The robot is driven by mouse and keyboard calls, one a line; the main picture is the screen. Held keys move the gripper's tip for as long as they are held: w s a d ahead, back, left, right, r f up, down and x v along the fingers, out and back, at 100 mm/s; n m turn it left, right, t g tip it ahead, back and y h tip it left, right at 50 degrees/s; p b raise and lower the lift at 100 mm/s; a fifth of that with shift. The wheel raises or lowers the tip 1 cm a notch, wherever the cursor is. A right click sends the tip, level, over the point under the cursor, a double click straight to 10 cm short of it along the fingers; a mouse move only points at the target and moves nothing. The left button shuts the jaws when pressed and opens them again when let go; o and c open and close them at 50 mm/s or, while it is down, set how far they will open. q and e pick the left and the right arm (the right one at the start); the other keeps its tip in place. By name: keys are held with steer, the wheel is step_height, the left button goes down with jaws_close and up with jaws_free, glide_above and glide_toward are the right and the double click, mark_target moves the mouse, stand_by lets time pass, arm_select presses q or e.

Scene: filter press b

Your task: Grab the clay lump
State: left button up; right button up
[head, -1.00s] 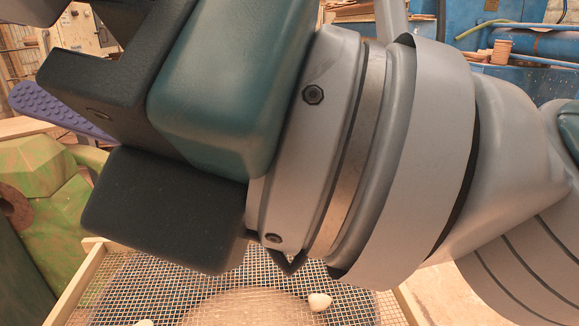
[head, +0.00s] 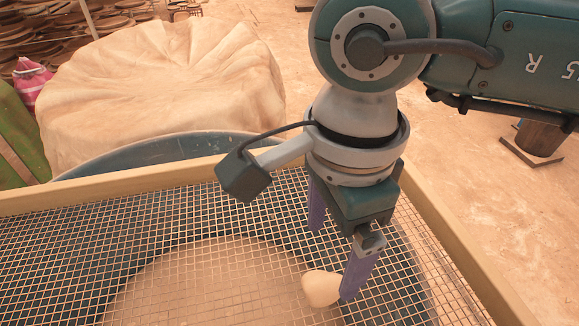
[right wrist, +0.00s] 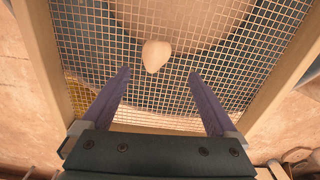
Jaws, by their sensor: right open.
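The clay lump (head: 320,288) is small, pale and rounded. It lies on the wire mesh of a wood-framed sieve (head: 440,245). My right gripper (head: 333,262) is open, with purple fingers pointing down at the mesh. In the head view one finger overlaps the lump's right edge. In the right wrist view the lump (right wrist: 156,54) sits just beyond the fingertips (right wrist: 159,73), about centred between them, with nothing held. I cannot tell whether a finger touches the lump. My left gripper is not in view.
A blue round tub (head: 150,152) stands under and behind the sieve. A large cloth-covered mound (head: 165,90) is behind it. A dark cylindrical stand (head: 540,138) is on the floor at right. The mesh around the lump is clear.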

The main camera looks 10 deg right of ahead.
mark_target(326, 276)
steer(key=f, duration=0.3)
steer(key=s+f, duration=0.1)
steer(key=f, duration=0.1)
steer(key=shift+a+f, duration=0.25)
steer(key=shift+w+f+b, duration=0.15)
steer(key=shift+f+b, duration=0.15)
jaws_close()
steer(key=shift+r, duration=0.1)
